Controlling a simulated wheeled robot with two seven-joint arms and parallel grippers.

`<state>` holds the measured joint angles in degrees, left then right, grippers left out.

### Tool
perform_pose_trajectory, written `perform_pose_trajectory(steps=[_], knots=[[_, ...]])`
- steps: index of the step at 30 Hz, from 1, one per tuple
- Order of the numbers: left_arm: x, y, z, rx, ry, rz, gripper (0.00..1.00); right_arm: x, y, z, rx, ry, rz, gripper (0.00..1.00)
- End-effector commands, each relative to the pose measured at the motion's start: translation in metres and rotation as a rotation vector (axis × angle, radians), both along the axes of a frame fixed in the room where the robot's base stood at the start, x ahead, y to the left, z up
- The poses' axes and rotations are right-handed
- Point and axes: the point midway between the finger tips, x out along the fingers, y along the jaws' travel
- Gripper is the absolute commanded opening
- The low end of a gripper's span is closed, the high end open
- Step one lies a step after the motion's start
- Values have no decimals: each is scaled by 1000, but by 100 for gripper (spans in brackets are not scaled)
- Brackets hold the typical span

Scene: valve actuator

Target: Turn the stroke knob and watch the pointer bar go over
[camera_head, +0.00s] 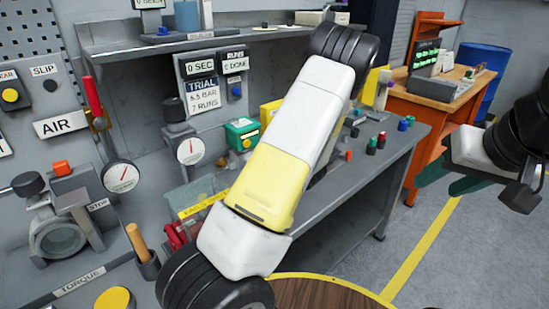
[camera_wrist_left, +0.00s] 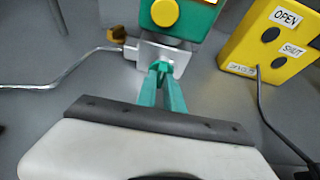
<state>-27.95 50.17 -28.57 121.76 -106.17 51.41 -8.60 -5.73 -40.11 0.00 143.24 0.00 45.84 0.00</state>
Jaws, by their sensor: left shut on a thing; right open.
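A green box (camera_wrist_left: 180,25) with a yellow round cap (camera_wrist_left: 165,12) sits on a silver metal block (camera_wrist_left: 155,52) in the left wrist view. My left gripper (camera_wrist_left: 162,68) has its green fingers close together at the block's front, shut on a small part that they hide. I cannot read a label on it, and I cannot make out a pointer bar. In the head view the green box (camera_head: 240,133) shows left of my left arm, which hides my left gripper. My right gripper (camera_head: 452,182) is open and empty at the right, over the floor.
A yellow OPEN/SHUT box (camera_wrist_left: 272,40) with a black cable stands right of the block; a bent metal tube (camera_wrist_left: 60,82) runs to its left. Two dial gauges (camera_head: 121,176) (camera_head: 190,151) stand left of my arm. An orange bench (camera_head: 440,95) is at the back right.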

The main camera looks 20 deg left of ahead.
Motion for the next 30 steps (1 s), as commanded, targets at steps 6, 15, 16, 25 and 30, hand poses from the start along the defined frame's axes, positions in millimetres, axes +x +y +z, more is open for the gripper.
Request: perform_pose_trajectory(steps=[6, 15, 16, 25, 30], knots=[[0, -1, -1, -2, 1, 0, 34, 0, 0, 0, 0, 0, 0, 47], [-2, -4, 1, -1, 0, -1, 34, 0, 0, 0, 0, 0, 0, 47], [-3, -6, 3, -2, 0, -1, 34, 0, 0, 0, 0, 0, 0, 47], [-26, -46, 21, -2, 1, -3, 34, 0, 0, 0, 0, 0, 0, 47], [-35, -60, 28, -2, 0, -2, 34, 0, 0, 0, 0, 0, 0, 47]])
